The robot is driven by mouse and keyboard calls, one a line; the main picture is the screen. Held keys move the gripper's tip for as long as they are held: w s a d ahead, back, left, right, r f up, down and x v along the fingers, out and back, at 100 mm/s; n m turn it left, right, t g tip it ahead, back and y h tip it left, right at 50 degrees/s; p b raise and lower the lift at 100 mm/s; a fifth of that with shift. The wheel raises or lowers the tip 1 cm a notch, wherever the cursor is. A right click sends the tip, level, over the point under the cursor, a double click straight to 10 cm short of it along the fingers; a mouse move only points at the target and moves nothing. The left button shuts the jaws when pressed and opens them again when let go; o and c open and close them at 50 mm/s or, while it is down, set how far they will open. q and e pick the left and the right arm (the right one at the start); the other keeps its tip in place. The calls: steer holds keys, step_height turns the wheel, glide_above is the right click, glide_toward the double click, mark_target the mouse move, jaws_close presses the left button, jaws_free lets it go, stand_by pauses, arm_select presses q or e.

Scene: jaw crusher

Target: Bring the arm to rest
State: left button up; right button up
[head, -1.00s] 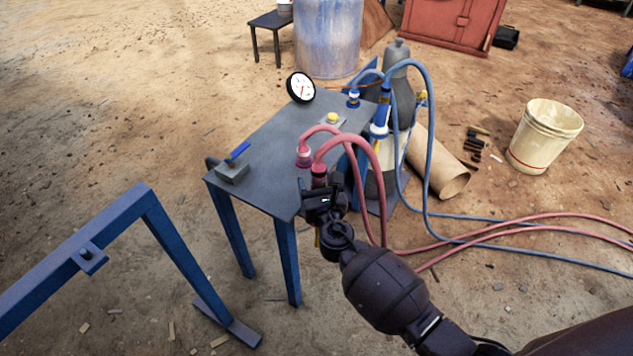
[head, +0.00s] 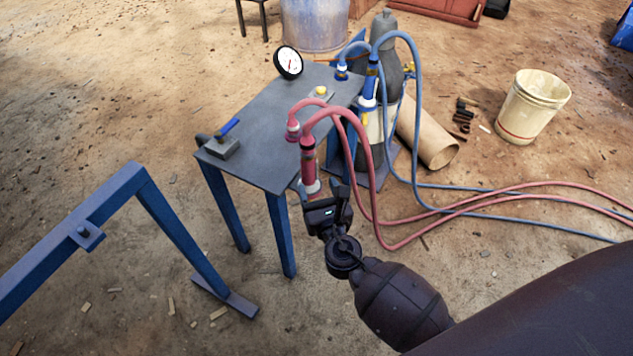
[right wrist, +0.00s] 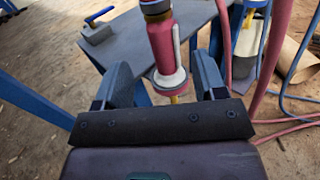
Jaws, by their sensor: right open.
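My right gripper (head: 322,191) is open at the near right edge of the grey table, just below a red hose coupling (head: 309,172). The coupling hangs upright from a red hose and has a pale collar at its lower end. In the right wrist view, the two separated fingers of my right gripper (right wrist: 163,82) stand either side of the coupling (right wrist: 163,45), with gaps showing; it looks beyond them and not gripped. My left gripper is out of view.
The grey table (head: 262,135) on blue legs carries a gauge (head: 288,62) and a blue-handled valve (head: 225,140). Blue hoses (head: 417,130) and red hoses run right across the ground. A blue frame (head: 95,225) stands at left. A bucket (head: 533,107) stands at right.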

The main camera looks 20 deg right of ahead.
arm_select(q)
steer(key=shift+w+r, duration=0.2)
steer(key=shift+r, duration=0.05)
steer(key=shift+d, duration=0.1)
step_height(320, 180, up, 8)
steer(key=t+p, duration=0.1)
steer(key=p, duration=0.8)
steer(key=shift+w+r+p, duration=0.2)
steer(key=shift+p, duration=0.15)
arm_select(e)
steer(key=s+d+r+m+g+y, duration=0.1)
steer(key=s+d+m+g, duration=0.2)
steer(key=s+m, duration=1.1)
steer(key=s+d+r+m+g+y, duration=0.1)
steer(key=s+d+m+g, duration=0.2)
steer(key=s+m, duration=1.2)
steer(key=d+m, duration=0.2)
steer(key=m, duration=0.2)
steer(key=shift+d+g, duration=0.15)
steer(key=shift+g, duration=0.25)
